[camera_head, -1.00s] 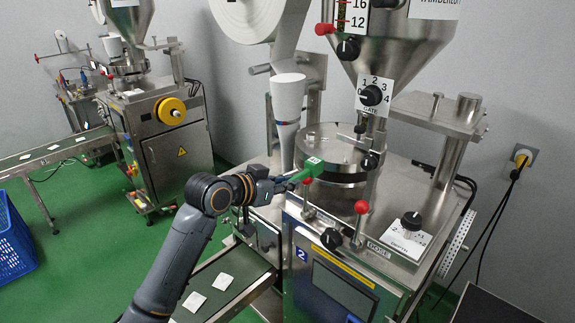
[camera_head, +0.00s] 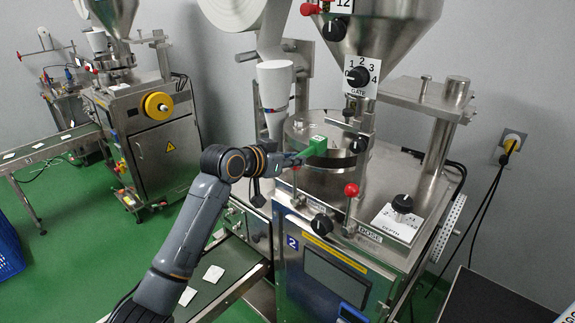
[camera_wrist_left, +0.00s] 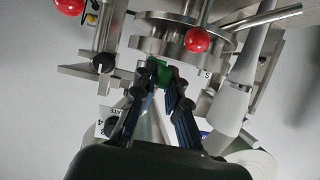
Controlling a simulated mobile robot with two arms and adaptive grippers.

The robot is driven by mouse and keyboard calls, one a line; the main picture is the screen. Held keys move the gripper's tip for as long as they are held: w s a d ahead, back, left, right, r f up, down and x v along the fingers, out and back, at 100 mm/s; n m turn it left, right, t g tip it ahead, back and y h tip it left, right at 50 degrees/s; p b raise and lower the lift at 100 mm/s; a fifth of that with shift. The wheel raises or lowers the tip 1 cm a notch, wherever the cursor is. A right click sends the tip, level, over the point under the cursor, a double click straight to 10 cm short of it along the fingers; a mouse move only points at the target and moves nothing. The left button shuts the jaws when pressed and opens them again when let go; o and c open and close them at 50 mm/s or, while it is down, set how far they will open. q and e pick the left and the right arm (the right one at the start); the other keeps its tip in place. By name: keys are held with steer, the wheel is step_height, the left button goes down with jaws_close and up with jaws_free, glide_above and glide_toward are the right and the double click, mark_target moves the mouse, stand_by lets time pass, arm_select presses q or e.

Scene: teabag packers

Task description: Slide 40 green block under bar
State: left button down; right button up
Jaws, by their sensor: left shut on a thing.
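The green block (camera_head: 316,146) is a small bright piece with a pale label on it. My left gripper (camera_head: 300,157) is shut on it and holds it in front of the round steel drum (camera_head: 322,185) on the machine. In the left wrist view the green block (camera_wrist_left: 160,70) sits between the two dark fingertips (camera_wrist_left: 163,80), partly hidden by them. A steel post with a black knob stands just right of the block. I cannot tell for certain which part is the bar, or whether the block touches the drum. My right gripper is out of view.
A red-ball lever (camera_head: 351,190) stands close at the front right of the drum. The hopper (camera_head: 385,35) and gate dial (camera_head: 358,76) are above. A white cone (camera_head: 275,85) stands behind left. A conveyor (camera_head: 235,262) with white teabags runs below my left arm.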

mark_target(308, 149)
arm_select(q)
steer(key=shift+x, duration=0.75)
steer(key=shift+w+d+r, duration=0.1)
steer(key=shift+w+d, duration=0.3)
steer(key=shift+w, duration=0.2)
steer(key=shift+w+d+b, duration=0.35)
steer(key=shift+w+d, duration=0.45)
steer(key=shift+w, duration=0.25)
steer(key=shift+w+d+b, duration=0.3)
steer(key=shift+w+d, duration=0.5)
steer(key=shift+w, duration=0.3)
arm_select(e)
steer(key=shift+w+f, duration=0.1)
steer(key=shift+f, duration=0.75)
arm_select(q)
steer(key=c, duration=1.3)
jaws_free()
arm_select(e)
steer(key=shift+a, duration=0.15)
